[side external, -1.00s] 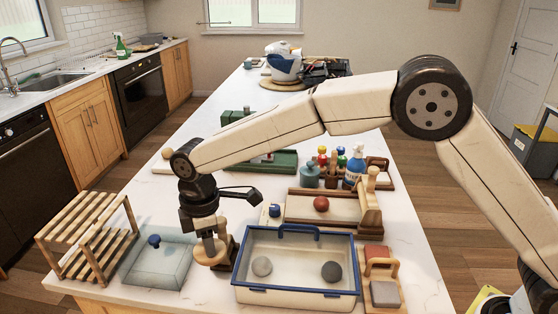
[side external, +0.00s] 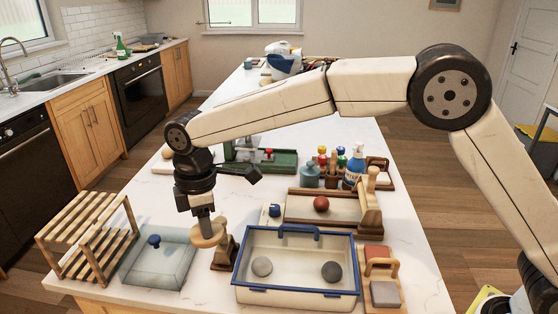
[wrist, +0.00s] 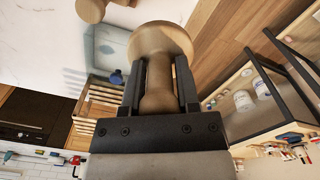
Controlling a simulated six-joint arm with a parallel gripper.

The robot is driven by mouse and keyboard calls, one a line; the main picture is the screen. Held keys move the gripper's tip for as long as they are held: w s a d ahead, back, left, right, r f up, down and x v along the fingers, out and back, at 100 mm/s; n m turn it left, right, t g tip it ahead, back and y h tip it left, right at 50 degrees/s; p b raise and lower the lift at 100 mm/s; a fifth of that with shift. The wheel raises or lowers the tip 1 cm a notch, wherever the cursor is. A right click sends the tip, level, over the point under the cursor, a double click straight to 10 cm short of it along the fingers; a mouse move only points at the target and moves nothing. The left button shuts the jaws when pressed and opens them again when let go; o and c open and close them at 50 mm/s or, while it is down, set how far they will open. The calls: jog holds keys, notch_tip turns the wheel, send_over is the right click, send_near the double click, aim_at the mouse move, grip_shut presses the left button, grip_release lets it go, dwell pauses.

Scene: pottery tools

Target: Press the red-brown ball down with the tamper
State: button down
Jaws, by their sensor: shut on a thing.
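My gripper (side external: 203,214) is shut on the wooden tamper (side external: 207,236), whose round disc shows below the jaws. In the wrist view the tamper (wrist: 160,42) has its shaft between the two fingers and its wide disc beyond the tips. The tamper is at the left of the blue-rimmed basin, close to a dark wooden stand (side external: 223,256) that it partly overlaps in the picture. The red-brown ball (side external: 321,204) rests on a pale board in a wooden-framed tray (side external: 293,219), to the right of my gripper and apart from it.
The blue-rimmed basin (side external: 296,291) holds two grey balls. A wooden rack (side external: 85,236) and a glassy blue slab with a blue knob (side external: 160,258) stand left.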

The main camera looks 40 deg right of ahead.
notch_tip(320, 180, up, 3)
jog(key=shift+w+d+r, duration=0.1)
jog(key=w+d+m, duration=0.3)
jog(key=d+m, duration=0.6)
jog(key=d, duration=2.5)
jog(key=f, duration=0.5)
jog(key=shift+s+d+f, duration=0.15)
jog(key=shift+d+f, duration=0.05)
jog(key=shift+f, duration=0.15)
jog(key=shift+f, duration=2.75)
jog(key=shift+f, duration=0.8)
jog(key=shift+r, duration=0.9)
